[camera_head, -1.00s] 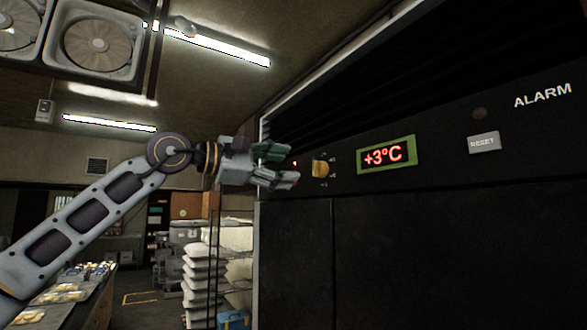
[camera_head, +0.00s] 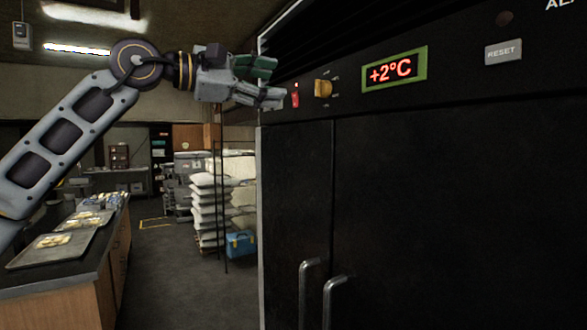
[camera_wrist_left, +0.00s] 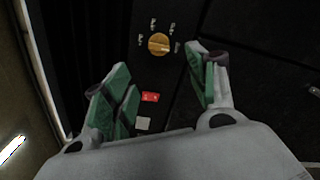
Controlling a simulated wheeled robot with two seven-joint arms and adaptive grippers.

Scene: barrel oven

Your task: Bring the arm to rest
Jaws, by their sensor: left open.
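My left gripper (camera_head: 262,83) reaches in from the left in the head view, in front of the upper left edge of the black cabinet (camera_head: 430,190). Its green-padded fingers are apart with nothing between them. In the left wrist view my left gripper (camera_wrist_left: 160,88) is open towards the control panel. A yellow knob (camera_head: 323,88) sits just right of the fingertips; it also shows in the wrist view (camera_wrist_left: 159,44). A red switch (camera_head: 295,96) is close beside the fingertips; in the wrist view it (camera_wrist_left: 150,97) appears between the fingers. I cannot tell whether they touch. My right gripper is not in view.
A green-framed display (camera_head: 394,69) reads +2°C, with a RESET button (camera_head: 503,52) to its right. Two door handles (camera_head: 309,290) project below. A counter (camera_head: 60,283) with trays stands left. Stacked white sacks (camera_head: 208,210) and a blue box (camera_head: 240,244) stand behind. Open floor lies between.

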